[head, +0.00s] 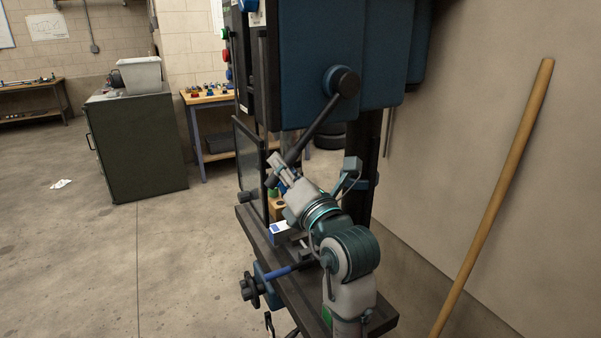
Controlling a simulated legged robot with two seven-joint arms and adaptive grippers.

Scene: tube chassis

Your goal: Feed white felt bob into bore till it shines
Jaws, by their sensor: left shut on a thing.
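A dark blue drill press (305,70) stands in the middle of the head view. Its black feed lever (320,118) slopes down and left from a round hub (341,82) to a dark knob (271,181). My left gripper (279,168) is shut at the lower end of this lever, beside the knob; the fingers are small and partly cover the contact. My left forearm comes up over the press table (310,302). I cannot make out the white felt bob or the bore; the guard and my arm hide that area. My right gripper is not in view.
A blue-handled clamp (280,272) with a black handwheel and a blue-white box (285,231) are at the press table. A wooden pole (497,190) leans on the right wall. A green cabinet (135,145) and workbench (208,100) stand behind. The left floor is mostly clear.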

